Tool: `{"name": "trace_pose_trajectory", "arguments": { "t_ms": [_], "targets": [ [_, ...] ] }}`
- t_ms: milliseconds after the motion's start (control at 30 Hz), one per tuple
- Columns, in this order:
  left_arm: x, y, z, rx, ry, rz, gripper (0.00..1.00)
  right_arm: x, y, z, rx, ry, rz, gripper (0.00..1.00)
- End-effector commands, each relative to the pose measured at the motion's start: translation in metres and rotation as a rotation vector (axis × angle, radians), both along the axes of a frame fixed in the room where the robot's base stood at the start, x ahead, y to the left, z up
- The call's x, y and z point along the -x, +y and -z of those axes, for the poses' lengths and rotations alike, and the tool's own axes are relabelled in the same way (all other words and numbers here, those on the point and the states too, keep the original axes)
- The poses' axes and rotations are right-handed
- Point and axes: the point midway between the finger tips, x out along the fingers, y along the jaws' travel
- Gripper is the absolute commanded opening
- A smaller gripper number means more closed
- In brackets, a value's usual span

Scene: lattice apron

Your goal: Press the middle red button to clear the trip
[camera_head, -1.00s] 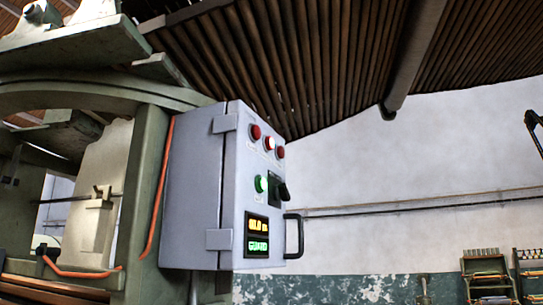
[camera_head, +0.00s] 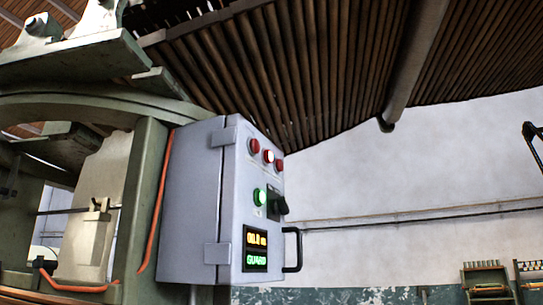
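The middle red button (camera_head: 269,156) sits in a row of three red buttons near the top of the control box's front face. It looks lit, with a bright whitish centre. A red button (camera_head: 255,146) is to its left and another red button (camera_head: 280,164) to its right, both darker. The grey control box (camera_head: 195,200) is mounted by a green machine. Below the row are a lit green button (camera_head: 260,196), a black rotary knob (camera_head: 279,206) and a display (camera_head: 256,249) reading "GUARD" on its lower line. Neither of my grippers shows.
A black handle (camera_head: 293,250) sticks out from the box's right edge. The green machine frame (camera_head: 145,190) with an orange cable (camera_head: 158,215) stands on the left. Racks (camera_head: 487,283) stand far off at lower right. The space right of the box looks open.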

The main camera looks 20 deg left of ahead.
Motion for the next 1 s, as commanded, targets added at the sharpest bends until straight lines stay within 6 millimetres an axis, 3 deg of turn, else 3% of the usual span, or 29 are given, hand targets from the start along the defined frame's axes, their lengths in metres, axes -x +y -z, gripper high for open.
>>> {"name": "trace_pose_trajectory", "arguments": {
  "t_ms": [633,1000],
  "targets": [
    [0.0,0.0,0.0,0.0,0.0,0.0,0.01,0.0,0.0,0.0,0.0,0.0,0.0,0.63],
    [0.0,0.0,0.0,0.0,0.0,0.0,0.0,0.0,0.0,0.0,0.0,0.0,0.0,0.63]
  ]
}}
